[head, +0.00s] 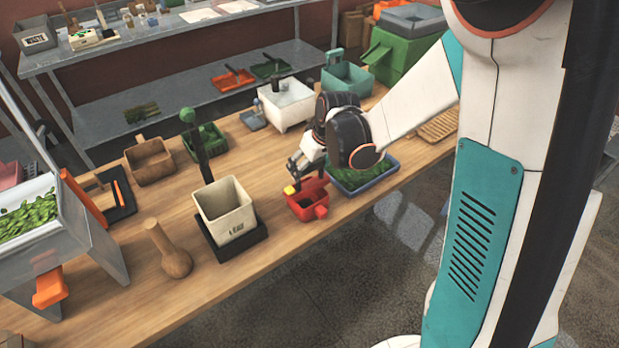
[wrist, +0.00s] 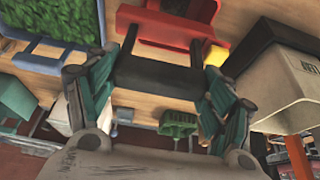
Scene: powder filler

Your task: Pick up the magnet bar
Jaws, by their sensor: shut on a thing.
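The magnet bar looks to be the dark bar (wrist: 158,76) that spans the gap between my fingers in the wrist view. My gripper (wrist: 162,62) is shut on it, with one finger at each end. In the head view my gripper (head: 296,178) is low over the workbench, at the back left edge of a small red box (head: 320,212). A yellow block (head: 291,189) shows at the fingertips. It also shows beside the right fingertip in the wrist view (wrist: 217,54); I cannot tell whether it is part of the bar. My gripper hides most of the bar in the head view.
A blue tray of green material (head: 378,181) lies close right of the red box. A cream bin (head: 224,212) on a black base stands to the left. A white tub (head: 288,104) stands behind. Bare wood (head: 275,235) lies in front between bin and box.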

